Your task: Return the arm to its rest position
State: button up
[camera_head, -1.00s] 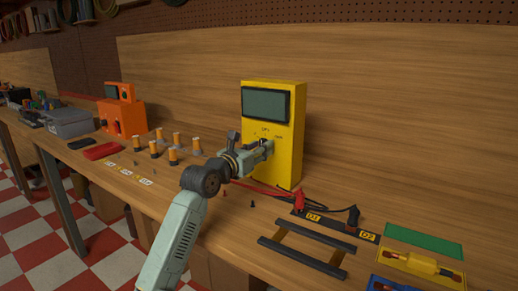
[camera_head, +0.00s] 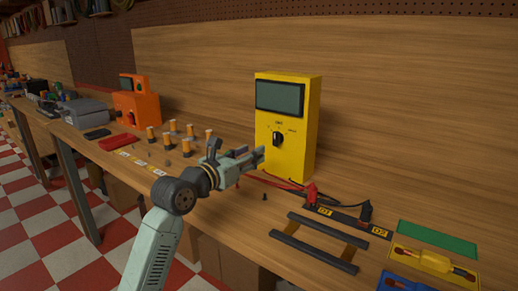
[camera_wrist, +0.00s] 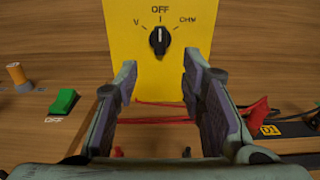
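My gripper (camera_head: 250,157) is in front of the yellow multimeter (camera_head: 298,150), apart from its face. In the wrist view its two fingers (camera_wrist: 160,110) are spread with nothing between them. The black dial knob (camera_wrist: 160,40) points up at OFF, between the V and OHM marks. The meter's grey screen (camera_head: 279,98) looks blank. My arm reaches up from the bottom of the head view.
Cylinders (camera_head: 172,127) stand left of my gripper. A green switch (camera_wrist: 64,101) marked OFF shows in the wrist view.

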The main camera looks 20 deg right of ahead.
jog(key=shift+s+a, duration=0.25)
jog(key=shift+a, duration=0.1)
